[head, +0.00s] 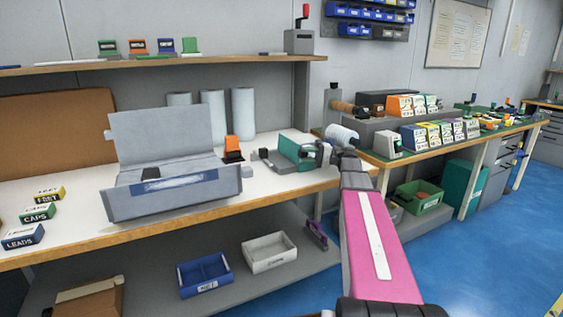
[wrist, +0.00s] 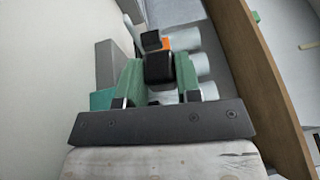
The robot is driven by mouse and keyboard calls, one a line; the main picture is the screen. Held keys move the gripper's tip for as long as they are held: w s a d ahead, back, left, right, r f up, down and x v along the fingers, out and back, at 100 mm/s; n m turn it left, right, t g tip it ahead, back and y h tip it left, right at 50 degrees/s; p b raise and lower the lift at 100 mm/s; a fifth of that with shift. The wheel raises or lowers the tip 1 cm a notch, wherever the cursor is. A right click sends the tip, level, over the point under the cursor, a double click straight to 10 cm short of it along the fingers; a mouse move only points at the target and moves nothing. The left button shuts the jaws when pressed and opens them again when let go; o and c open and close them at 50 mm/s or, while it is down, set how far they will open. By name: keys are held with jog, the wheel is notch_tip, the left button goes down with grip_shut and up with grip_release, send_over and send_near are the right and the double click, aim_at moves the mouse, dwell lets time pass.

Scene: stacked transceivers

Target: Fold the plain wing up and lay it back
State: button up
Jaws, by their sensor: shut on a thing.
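A grey case (head: 120,208) stands on the white bench. A plain grey panel (head: 165,137), likely the plain wing, stands up and leans back at its rear; its front face bears a blue label (head: 165,188). Small black pieces (head: 150,173) sit inside. My gripper (head: 268,156) is to the right of the case, apart from it, pointing left. In the wrist view its green fingers (wrist: 158,70) close around a small black block (wrist: 158,68), whose identity I cannot tell. Part of a grey panel (wrist: 175,12) shows at the top.
An orange and black holder (head: 233,148) stands between the case and my gripper. White rolls (head: 213,115) stand behind, under a wooden shelf (head: 150,64). Labelled boxes (head: 38,208) lie at the left. Blue (head: 205,275) and white (head: 269,252) bins sit below.

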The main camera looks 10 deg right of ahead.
jog(key=shift+w+d+f+m+y, duration=0.1)
jog(key=shift+d+f+m+y, duration=0.15)
jog(key=shift+y, duration=0.25)
jog(key=o, duration=1.6)
jog(key=shift+r, duration=0.15)
jog(key=shift+o, duration=0.2)
